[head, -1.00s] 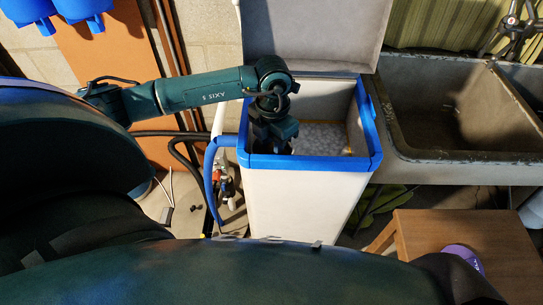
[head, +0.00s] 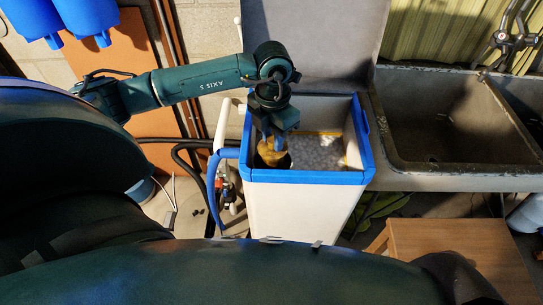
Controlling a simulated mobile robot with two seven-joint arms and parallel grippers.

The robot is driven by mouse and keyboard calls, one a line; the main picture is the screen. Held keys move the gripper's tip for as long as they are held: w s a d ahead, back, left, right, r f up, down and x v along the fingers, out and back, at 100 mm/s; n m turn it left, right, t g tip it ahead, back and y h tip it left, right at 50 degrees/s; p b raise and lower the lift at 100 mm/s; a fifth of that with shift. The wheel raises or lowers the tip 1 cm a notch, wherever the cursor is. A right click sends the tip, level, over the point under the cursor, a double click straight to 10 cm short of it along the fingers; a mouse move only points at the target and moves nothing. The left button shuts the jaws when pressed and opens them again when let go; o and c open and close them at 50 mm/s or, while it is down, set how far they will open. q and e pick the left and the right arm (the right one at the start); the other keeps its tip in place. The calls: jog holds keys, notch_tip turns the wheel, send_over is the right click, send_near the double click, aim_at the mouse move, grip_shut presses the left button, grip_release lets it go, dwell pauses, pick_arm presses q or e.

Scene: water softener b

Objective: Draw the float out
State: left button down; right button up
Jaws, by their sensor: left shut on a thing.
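The white softener cabinet (head: 303,220) stands open with a blue rim (head: 310,178) and its grey lid raised behind. White salt (head: 320,152) lies inside. My left gripper (head: 271,132) reaches down at the left side of the opening, fingers pointing down. It is shut on a yellow-brown piece, likely the float (head: 271,153), with some blue beside its top. The float hangs upright over the dark round mouth of a well (head: 284,163). Whether its lower end is clear of the well I cannot tell. My right gripper is not in view.
A grey stone sink (head: 455,125) with a tap stands close on the right. A wooden stool (head: 450,240) is at the lower right. Hoses and a blue pipe (head: 214,180) run along the cabinet's left. Blue filter housings (head: 90,15) hang at the upper left.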

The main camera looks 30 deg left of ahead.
pick_arm(q)
jog(key=shift+r+p, duration=0.3)
jog(key=shift+r, duration=0.5)
notch_tip(320, 180, up, 2)
jog(key=shift+r+p, duration=0.2)
jog(key=shift+p, duration=0.1)
notch_tip(320, 180, up, 6)
jog(key=shift+f, duration=0.2)
